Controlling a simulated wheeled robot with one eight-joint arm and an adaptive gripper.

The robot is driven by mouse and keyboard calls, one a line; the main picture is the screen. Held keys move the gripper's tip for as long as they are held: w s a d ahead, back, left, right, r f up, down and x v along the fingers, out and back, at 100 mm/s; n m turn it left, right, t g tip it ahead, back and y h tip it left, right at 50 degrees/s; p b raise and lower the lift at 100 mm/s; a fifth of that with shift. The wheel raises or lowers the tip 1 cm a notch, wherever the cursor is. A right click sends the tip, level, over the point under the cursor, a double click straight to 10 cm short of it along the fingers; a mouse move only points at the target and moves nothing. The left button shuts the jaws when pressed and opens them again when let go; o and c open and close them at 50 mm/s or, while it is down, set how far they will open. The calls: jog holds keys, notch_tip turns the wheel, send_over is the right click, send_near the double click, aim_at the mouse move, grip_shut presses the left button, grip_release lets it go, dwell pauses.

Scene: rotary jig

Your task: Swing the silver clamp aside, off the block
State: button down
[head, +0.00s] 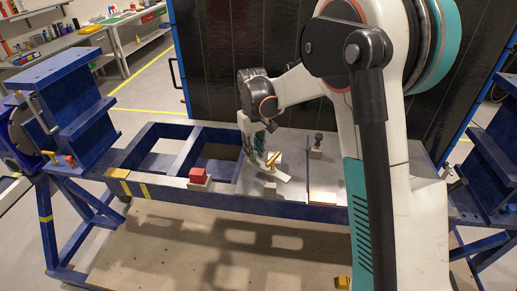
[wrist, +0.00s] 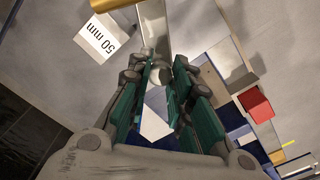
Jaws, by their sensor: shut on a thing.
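The silver clamp (wrist: 154,28) is a flat bar running from the top of the wrist view down to my fingertips. My gripper (wrist: 161,70) is shut on a rounded grey end of the clamp, between the two fingertips. In the head view my gripper (head: 260,153) is low over the plate, partly hidden by its own wrist. A block marked "50 mm" (wrist: 98,38) is left of the bar, beside a gold part (wrist: 108,4).
A red block (head: 197,175) sits on the blue frame's front edge, left of my gripper; it also shows in the wrist view (wrist: 255,104). A dark-knobbed post (head: 317,145) stands to the right. Open bays (head: 163,155) lie to the left. A dark panel (head: 225,60) rises behind.

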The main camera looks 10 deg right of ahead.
jog(key=shift+s+a+n+b, duration=0.15)
jog(key=shift+s+a+n, duration=0.35)
jog(key=shift+n, duration=0.55)
jog(key=shift+s+a+n+b, duration=0.2)
jog(key=shift+s+a+n, duration=0.25)
jog(key=shift+n, duration=0.55)
jog(key=shift+s+a+n+b, duration=0.15)
jog(key=shift+s+a+n, duration=0.15)
jog(key=shift+s+n, duration=0.55)
jog(key=shift+w, duration=0.15)
jog(key=c, duration=1.4)
grip_release()
notch_tip(320, 180, up, 12)
